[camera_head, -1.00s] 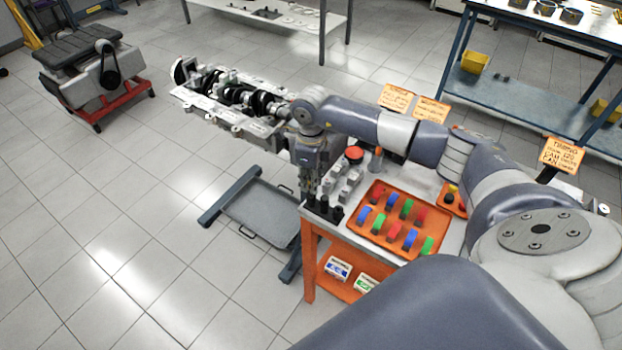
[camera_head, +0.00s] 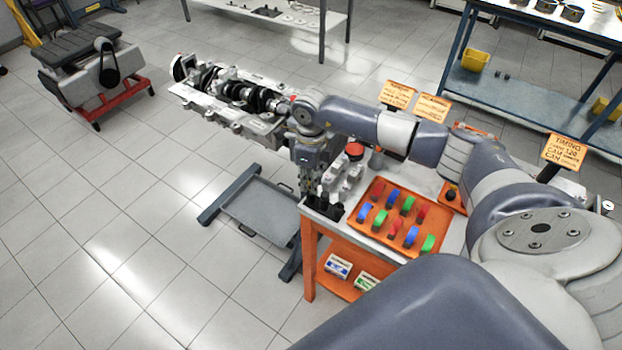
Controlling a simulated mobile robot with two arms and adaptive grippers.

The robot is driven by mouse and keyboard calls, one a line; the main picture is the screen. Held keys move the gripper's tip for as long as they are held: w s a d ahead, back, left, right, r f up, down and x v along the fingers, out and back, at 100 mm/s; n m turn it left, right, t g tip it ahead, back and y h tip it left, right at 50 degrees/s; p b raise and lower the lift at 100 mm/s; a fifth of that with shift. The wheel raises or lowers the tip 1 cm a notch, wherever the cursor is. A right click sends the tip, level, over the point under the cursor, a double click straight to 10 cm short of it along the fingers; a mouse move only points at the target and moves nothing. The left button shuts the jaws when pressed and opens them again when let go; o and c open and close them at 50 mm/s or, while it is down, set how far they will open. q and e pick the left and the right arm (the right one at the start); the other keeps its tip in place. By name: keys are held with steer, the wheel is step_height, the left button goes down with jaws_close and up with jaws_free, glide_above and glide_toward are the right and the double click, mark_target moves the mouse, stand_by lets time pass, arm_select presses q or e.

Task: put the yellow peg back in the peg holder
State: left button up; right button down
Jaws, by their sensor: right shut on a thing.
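My right gripper (camera_head: 304,192) points down at the left front corner of the orange-framed cart. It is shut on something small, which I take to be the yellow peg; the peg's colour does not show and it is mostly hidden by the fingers. Several black cylindrical sockets (camera_head: 322,208) stand on the cart top just right of the fingertips, and may be the peg holder. I cannot tell whether the fingers or the held thing touch them. My left gripper is not in view.
An orange tray (camera_head: 378,228) with red, blue and green pieces lies to the right on the cart (camera_head: 310,262). Grey blocks and a red-topped part (camera_head: 354,150) stand behind the sockets. An engine block with crankshaft (camera_head: 235,97) is close behind the gripper.

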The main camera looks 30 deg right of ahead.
steer(key=shift+f+b, duration=0.75)
steer(key=shift+f, duration=0.2)
steer(key=c, duration=1.8)
jaws_free()
steer(key=shift+o, duration=0.2)
steer(key=shift+r, duration=0.15)
steer(key=shift+r+p, duration=0.8)
steer(key=shift+r, duration=0.6)
steer(key=shift+o, duration=0.6)
steer(key=o, duration=0.4)
steer(key=shift+o, duration=0.2)
